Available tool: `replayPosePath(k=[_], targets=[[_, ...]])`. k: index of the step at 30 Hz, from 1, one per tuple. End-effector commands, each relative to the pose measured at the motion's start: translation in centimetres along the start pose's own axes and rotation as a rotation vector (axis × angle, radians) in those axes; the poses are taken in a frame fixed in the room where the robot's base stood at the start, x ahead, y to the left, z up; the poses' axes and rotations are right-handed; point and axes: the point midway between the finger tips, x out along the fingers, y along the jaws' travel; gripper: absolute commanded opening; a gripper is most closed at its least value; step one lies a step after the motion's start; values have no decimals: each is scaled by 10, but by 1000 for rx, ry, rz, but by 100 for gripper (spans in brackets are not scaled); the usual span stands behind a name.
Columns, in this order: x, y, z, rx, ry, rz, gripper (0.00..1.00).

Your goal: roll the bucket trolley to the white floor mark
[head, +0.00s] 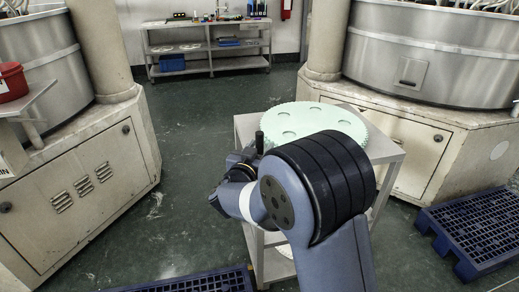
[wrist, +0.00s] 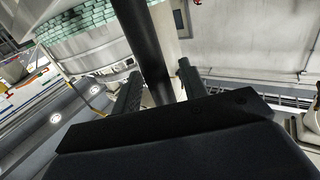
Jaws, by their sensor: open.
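My gripper (wrist: 156,86) is open, its two fingers apart on either side of a dark bar (wrist: 146,45) in the wrist view. I cannot tell whether they touch the bar or what it belongs to. In the head view my arm hides part of a grey metal cart (head: 391,157). A pale green toothed disc (head: 314,117) with round holes lies on its top. At the left edge a red bucket (head: 11,80) rests on a grey tray (head: 30,96), partly cut off. I cannot tell whether this is the bucket trolley. No white floor mark shows.
Large machines with steel tubs stand left (head: 85,185) and right (head: 455,150). Blue pallets lie at the right (head: 480,228) and bottom edge (head: 195,284). A shelf bench (head: 208,50) stands at the back. Dark green floor (head: 195,130) is open between the left machine and the cart.

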Motion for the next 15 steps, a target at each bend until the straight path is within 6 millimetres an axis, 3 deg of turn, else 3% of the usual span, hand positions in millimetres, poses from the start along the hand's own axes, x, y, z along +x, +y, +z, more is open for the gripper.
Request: replayPosePath(k=[4, 15], targets=[[0, 0, 0, 0, 0, 0, 41], [0, 0, 0, 0, 0, 0, 11]])
